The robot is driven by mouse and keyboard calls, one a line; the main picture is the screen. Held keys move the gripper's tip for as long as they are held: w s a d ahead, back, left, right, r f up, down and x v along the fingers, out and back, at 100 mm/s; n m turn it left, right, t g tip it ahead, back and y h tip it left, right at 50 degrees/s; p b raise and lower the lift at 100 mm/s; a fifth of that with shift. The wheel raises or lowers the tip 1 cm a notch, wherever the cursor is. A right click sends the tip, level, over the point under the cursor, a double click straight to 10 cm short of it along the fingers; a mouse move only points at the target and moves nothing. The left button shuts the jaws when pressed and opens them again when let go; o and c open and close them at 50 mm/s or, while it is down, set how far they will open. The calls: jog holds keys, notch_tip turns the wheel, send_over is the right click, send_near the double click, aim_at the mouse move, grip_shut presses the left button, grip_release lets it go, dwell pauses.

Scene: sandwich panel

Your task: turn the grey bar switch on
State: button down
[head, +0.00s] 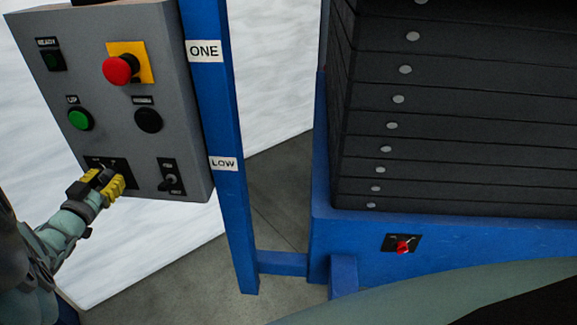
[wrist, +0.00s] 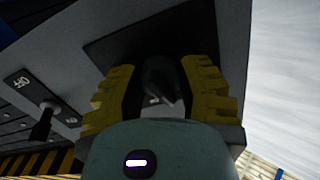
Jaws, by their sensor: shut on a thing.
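The grey bar switch (wrist: 162,76) is a dark rotary knob with a bar, on a black plate (head: 122,168) at the lower left of the grey control box (head: 130,65). My gripper (head: 98,184) is at this plate in the head view, with its yellow fingers around the switch. In the wrist view, the fingers stand on either side of the knob and are shut on it. A pale mark shows near the knob's end. The fingers hide most of the switch in the head view, and its exact angle is hard to tell.
A toggle switch (head: 170,182) sits just right of my gripper. Above are a green button (head: 80,119), a black button (head: 148,119) and a red mushroom button (head: 120,69). A blue post (head: 225,120) borders the box. A red-handled switch (head: 403,247) is on the blue base.

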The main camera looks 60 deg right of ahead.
jog(key=shift+f+m, duration=0.2)
jog(key=shift+m, duration=0.5)
dwell(0.6)
jog(key=shift+m, duration=0.4)
jog(key=m+b, duration=0.1)
jog(key=m, duration=0.1)
jog(key=shift+f+m, duration=0.15)
jog(key=shift+m, duration=0.25)
jog(key=m+b, duration=0.1)
jog(key=m, duration=0.2)
jog(key=shift+b, duration=0.35)
jog(key=shift+m+b, duration=0.45)
jog(key=shift+m, duration=0.25)
jog(key=c, duration=0.5)
grip_release()
jog(key=shift+w+r, duration=0.1)
jog(key=shift+r, duration=0.25)
